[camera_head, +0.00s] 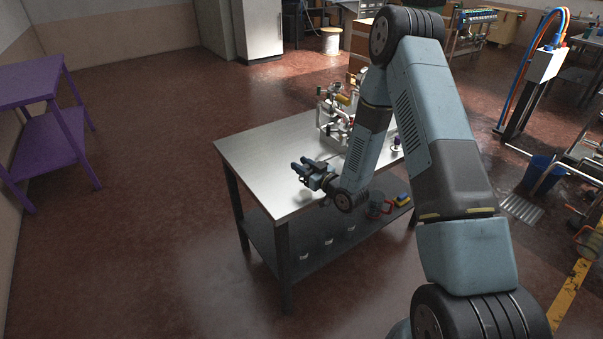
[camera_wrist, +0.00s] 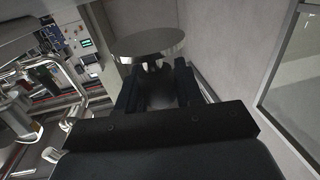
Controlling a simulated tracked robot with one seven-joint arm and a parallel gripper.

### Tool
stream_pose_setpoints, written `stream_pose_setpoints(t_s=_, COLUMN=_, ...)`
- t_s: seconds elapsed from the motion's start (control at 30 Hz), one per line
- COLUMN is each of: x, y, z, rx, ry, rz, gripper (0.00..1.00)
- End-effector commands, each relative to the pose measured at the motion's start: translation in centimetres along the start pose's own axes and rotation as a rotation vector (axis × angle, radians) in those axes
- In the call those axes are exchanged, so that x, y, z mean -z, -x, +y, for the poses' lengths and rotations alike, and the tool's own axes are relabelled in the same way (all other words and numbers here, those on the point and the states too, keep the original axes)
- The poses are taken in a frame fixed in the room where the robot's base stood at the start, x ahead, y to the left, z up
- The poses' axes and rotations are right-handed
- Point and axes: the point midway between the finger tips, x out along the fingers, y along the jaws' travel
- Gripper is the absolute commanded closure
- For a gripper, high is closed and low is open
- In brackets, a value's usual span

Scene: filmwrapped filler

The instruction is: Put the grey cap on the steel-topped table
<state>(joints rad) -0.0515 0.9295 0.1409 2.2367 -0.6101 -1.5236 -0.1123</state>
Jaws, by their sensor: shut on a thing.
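The steel-topped table (camera_head: 262,160) stands in the middle of the head view, with much of its top bare. My gripper (camera_head: 300,168) is over the left-centre part of this top, fingers pointing left; I cannot tell its exact height. In the wrist view my gripper (camera_wrist: 159,78) has its two dark fingers apart, with a dim grey thing (camera_wrist: 158,97) between them. It appears to be the grey cap, but its shape is hard to make out. In the head view the cap cannot be told apart from the dark fingers.
A pipe-and-valve assembly (camera_head: 338,112) stands at the table's back. A small purple-topped item (camera_head: 396,143) is at the right. The lower shelf (camera_head: 300,262) holds a red-handled jug (camera_head: 379,206) and small items. A purple shelf unit (camera_head: 45,140) stands left. Floor between is clear.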

Motion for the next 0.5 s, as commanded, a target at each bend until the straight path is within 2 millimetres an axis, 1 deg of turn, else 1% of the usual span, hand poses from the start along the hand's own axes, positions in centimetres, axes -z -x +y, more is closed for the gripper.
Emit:
stream_pose_setpoints(t_s=0.03, x=-0.7, y=-0.1, z=-0.1, rx=0.000, ry=-0.002, rz=-0.002, gripper=0.99)
stream_pose_setpoints(t_s=0.2, x=-2.7, y=-0.2, z=-0.4, rx=0.005, ry=-0.002, rz=-0.001, gripper=0.99)
stream_pose_setpoints(t_s=0.3, x=-3.2, y=-0.3, z=-0.6, rx=0.008, ry=0.000, rz=0.000, gripper=0.99)
stream_pose_setpoints(t_s=0.5, x=-3.2, y=-0.3, z=-0.7, rx=0.010, ry=0.000, rz=0.000, gripper=0.99)
